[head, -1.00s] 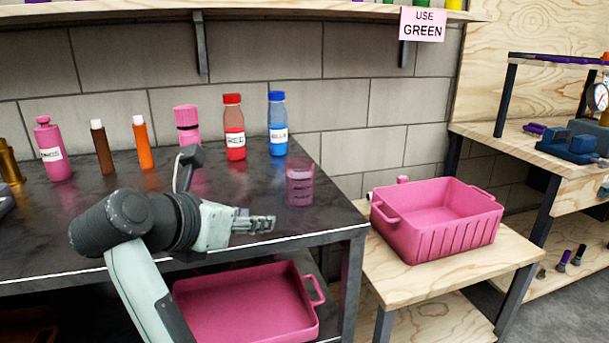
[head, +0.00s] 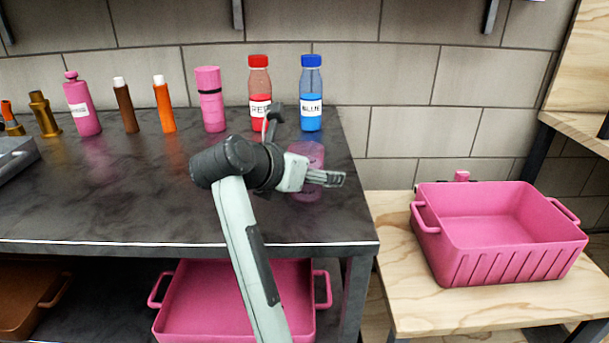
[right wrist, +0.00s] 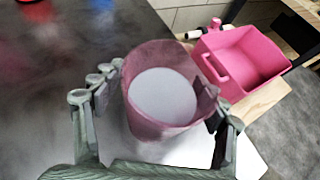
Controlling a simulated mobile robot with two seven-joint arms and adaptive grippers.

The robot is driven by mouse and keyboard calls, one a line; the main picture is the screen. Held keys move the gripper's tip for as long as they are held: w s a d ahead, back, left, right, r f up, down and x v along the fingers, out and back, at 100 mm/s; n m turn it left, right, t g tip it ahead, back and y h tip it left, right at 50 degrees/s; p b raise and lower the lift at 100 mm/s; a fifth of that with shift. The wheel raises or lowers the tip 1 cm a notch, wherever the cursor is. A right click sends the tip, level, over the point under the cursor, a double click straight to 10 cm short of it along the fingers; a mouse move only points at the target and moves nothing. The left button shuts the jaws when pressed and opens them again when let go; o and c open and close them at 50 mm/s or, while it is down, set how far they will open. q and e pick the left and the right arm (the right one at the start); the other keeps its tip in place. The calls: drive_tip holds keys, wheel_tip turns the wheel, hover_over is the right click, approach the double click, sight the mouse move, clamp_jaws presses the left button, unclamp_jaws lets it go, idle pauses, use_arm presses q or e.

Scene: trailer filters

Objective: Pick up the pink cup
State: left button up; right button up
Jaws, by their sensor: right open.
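The pink cup (head: 307,152) is translucent and stands near the right front part of the dark tabletop, partly hidden behind my right gripper (head: 326,178) in the head view. In the right wrist view the cup (right wrist: 152,128) sits between the two spread fingers of my right gripper (right wrist: 157,98), with its open rim facing the camera. A pale disc shows inside it; I cannot tell whether it is the base or contents. The fingers are open, on either side of the cup; I cannot tell whether either touches it. My left gripper is not in view.
A red bottle (head: 260,88) and a blue bottle (head: 311,95) stand behind the cup. A pink canister (head: 210,100) and several other bottles line the wall to the left. A pink bin (head: 500,265) sits on a lower wooden table (head: 400,270) at right.

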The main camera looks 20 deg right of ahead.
drive_tip(key=shift+w+d, duration=0.25)
drive_tip(key=shift+d, duration=0.05)
drive_tip(key=c, duration=1.5)
